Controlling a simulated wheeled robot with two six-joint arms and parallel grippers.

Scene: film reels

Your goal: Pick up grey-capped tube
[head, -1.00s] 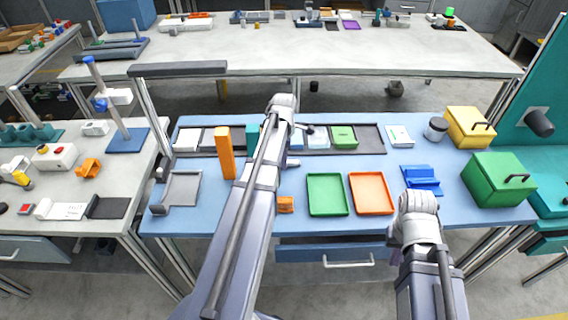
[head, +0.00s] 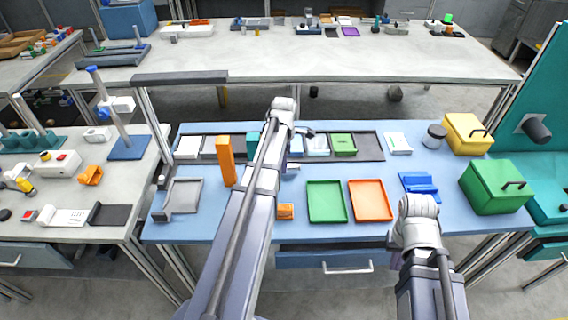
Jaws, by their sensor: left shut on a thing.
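My left arm reaches across the blue table from the left. Its gripper (head: 297,145) is mostly hidden behind my own wrist, above the dark strip at the back of the table. It is shut on a slim pale thing (head: 292,166) that shows just right of the arm, which I take for the grey-capped tube; its cap is not clear. My right arm stands at the table's front right; its gripper is hidden below the wrist.
A green tray (head: 326,201) and an orange tray (head: 370,200) lie at the front middle. An orange block (head: 226,161) stands upright left of my arm. A grey-lidded jar (head: 436,136), a yellow box (head: 467,134) and a green box (head: 496,187) are at the right.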

